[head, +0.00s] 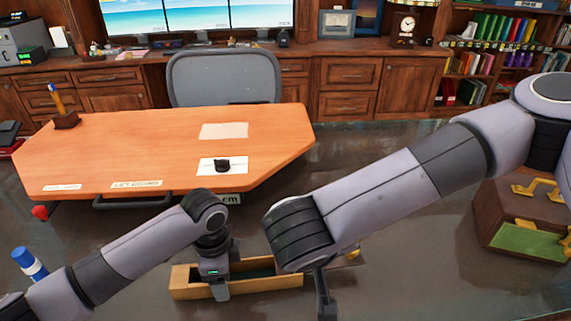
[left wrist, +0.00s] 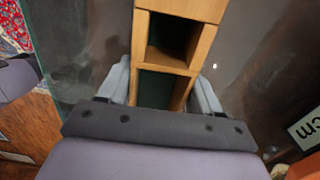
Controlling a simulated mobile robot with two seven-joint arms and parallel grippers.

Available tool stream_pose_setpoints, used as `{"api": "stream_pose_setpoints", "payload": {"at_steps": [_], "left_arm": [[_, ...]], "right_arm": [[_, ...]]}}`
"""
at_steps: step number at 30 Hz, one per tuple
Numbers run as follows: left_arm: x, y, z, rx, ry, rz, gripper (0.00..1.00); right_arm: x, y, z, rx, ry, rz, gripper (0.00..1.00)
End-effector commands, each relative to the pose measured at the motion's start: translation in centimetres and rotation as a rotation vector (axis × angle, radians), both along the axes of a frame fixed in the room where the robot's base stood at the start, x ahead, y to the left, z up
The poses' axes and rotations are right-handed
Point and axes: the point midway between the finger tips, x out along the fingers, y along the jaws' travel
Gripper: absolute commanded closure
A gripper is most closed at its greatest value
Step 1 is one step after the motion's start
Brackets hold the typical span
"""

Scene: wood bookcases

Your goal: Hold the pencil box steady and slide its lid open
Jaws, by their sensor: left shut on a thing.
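The pencil box (head: 285,283) is a long, light wooden box with a dark green interior, lying below the middle of the head view. In the left wrist view, the pencil box (left wrist: 200,52) shows two open compartments with a divider between them. A plain wooden surface, seemingly the lid (left wrist: 185,7), covers its far end at the top edge. My left gripper (head: 217,287) is shut across the box's side walls, with a finger on each side in the left wrist view (left wrist: 163,95). My right gripper (head: 326,297) points down by the box's right end; its jaw gap is unclear. My right arm hides that end.
An orange-topped desk (head: 110,140) stands behind, with a black object on a white card (head: 208,165) and a pencil holder (head: 66,120). A blue-and-white cylinder (head: 29,263) is at left. A brown case with brass handles (head: 510,215) stands at right.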

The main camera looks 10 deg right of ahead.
Motion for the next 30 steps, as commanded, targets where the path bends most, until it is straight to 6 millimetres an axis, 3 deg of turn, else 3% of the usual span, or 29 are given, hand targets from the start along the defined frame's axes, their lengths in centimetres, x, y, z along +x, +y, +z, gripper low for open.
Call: {"api": "stream_pose_setpoints", "payload": {"at_steps": [2, 3, 5, 6, 17, 30], "left_arm": [[0.0, 0.0, 0.0, -0.001, -0.001, 0.000, 0.77], [0.0, 0.0, 0.0, -0.001, -0.001, 0.000, 0.30], [0.0, 0.0, 0.0, -0.001, -0.001, 0.000, 0.10], [0.0, 0.0, 0.0, -0.001, -0.001, 0.000, 0.06], [0.1, -0.1, 0.6, -0.001, -0.002, 0.000, 0.06], [0.1, 0.0, 9.1, -0.001, -0.004, -0.001, 0.06]], "right_arm": [[0.0, 0.0, 0.0, 0.000, 0.000, 0.000, 1.00], [0.0, 0.0, 0.0, 0.000, 0.000, 0.000, 1.00], [0.0, 0.0, 0.0, 0.000, 0.000, 0.000, 1.00], [0.0, 0.0, 0.0, 0.000, 0.000, 0.000, 1.00], [0.0, 0.0, 0.0, 0.000, 0.000, 0.000, 1.00], [0.0, 0.0, -0.1, 0.000, 0.000, 0.000, 1.00]]}}
